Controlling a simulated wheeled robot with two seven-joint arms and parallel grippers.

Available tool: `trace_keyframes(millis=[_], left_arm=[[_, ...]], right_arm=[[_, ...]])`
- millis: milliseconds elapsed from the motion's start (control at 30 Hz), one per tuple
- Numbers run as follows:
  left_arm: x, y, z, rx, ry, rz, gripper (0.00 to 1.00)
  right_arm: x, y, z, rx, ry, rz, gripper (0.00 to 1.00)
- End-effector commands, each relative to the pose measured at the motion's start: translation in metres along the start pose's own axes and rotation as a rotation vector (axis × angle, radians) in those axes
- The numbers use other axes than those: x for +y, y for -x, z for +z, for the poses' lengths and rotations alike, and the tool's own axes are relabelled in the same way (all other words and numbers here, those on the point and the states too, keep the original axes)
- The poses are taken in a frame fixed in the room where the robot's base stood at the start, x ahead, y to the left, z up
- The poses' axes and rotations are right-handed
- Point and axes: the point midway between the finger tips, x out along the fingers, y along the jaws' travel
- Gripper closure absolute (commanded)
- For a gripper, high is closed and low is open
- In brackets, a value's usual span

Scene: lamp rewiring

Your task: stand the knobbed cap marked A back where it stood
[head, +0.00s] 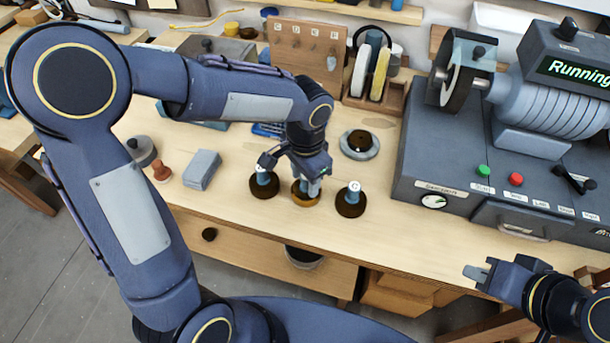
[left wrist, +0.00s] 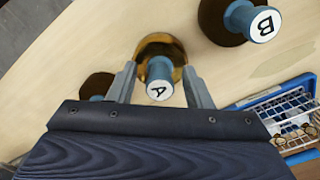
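The cap marked A (left wrist: 160,78) has a blue knob with a white lettered top and stands on a gold-brown round base (left wrist: 160,45). In the head view this base (head: 305,200) is on the bench, in the middle of a row of three. My left gripper (head: 313,186) is over it and covers most of the knob. In the left wrist view the fingers (left wrist: 160,88) are on both sides of the knob, with gaps between. Cap B (left wrist: 262,24) stands on a dark base, at the left in the head view (head: 264,184). My right gripper (head: 476,274) is off at the bench's front right.
A third knobbed cap (head: 351,200) stands right of the middle one. A round dish (head: 360,145) lies behind it. A grey block (head: 202,170) and a brown stamp-like knob (head: 161,172) are to the left. A large machine (head: 440,170) reading "Running" fills the right. The bench front is clear.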

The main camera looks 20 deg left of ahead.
Motion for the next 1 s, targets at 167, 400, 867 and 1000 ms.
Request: trace_keyframes(millis=[167,400,867,1000], left_arm=[[0.0,0.0,0.0,0.0,0.0,0.0,0.55],[0.0,0.02,-0.001,0.005,0.0,-0.002,0.55],[0.0,0.11,-0.001,0.003,0.0,-0.001,0.55],[0.0,0.121,0.0,0.002,0.0,-0.001,0.55]], right_arm=[[0.0,0.0,0.0,0.0,0.0,0.0,1.0],[-0.001,0.002,-0.001,0.0,0.0,0.0,1.0],[-0.002,0.004,-0.002,0.0,0.0,0.0,1.0],[-0.002,0.004,-0.002,0.0,0.0,0.0,1.0]])
